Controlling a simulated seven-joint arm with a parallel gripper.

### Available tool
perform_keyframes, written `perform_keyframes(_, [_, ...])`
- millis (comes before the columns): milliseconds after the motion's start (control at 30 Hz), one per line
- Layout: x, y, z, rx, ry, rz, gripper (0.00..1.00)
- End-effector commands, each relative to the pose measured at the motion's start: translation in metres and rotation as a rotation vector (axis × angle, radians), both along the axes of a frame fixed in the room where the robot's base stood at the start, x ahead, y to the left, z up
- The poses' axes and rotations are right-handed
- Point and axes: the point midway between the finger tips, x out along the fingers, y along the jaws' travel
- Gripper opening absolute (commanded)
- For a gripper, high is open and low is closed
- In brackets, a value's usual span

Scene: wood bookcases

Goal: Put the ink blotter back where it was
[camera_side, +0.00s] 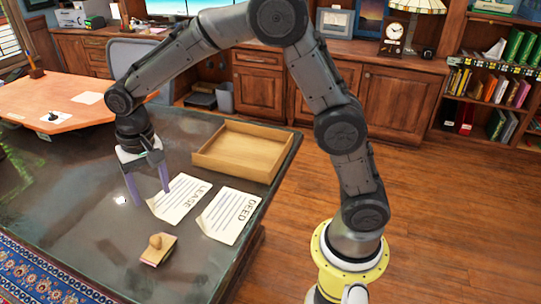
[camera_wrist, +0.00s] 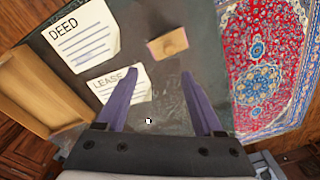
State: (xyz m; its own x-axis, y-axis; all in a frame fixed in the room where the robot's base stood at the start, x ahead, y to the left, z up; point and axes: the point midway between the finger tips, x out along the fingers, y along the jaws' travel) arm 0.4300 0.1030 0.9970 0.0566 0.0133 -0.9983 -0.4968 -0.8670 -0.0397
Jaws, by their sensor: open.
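The ink blotter (camera_side: 158,249), a small wooden block with a knob on top, rests on the dark desk near its front edge. It also shows in the wrist view (camera_wrist: 168,44), beyond my fingertips. My gripper (camera_side: 152,196) points down over the desk, behind and to the left of the blotter in the side view. Its purple fingers are apart with nothing between them, beside the LEASE paper (camera_side: 182,202). In the wrist view my gripper (camera_wrist: 160,76) is also open and empty. Whether the fingertips touch the desk is unclear.
The DEED paper (camera_side: 230,215) lies to the right of the LEASE paper. An open wooden tray (camera_side: 227,170) stands behind them near the desk's right edge and looks empty. The dark desk (camera_side: 75,190) is largely clear to the left. A patterned rug (camera_wrist: 262,55) lies beyond the desk edge.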

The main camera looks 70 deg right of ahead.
Motion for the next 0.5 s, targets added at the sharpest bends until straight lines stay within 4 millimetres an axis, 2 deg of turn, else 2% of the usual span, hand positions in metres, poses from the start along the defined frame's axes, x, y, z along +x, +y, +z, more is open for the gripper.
perform_keyframes(33, [-0.013, -0.01, 0.021, 0.004, -0.032, 0.024, 0.69])
perform_keyframes(200, [-0.064, -0.04, 0.068, 0.002, -0.122, 0.13, 0.69])
perform_keyframes(333, [-0.107, -0.06, 0.093, -0.013, -0.19, 0.211, 0.69])
perform_keyframes(500, [-0.166, -0.081, 0.109, -0.047, -0.279, 0.313, 0.69])
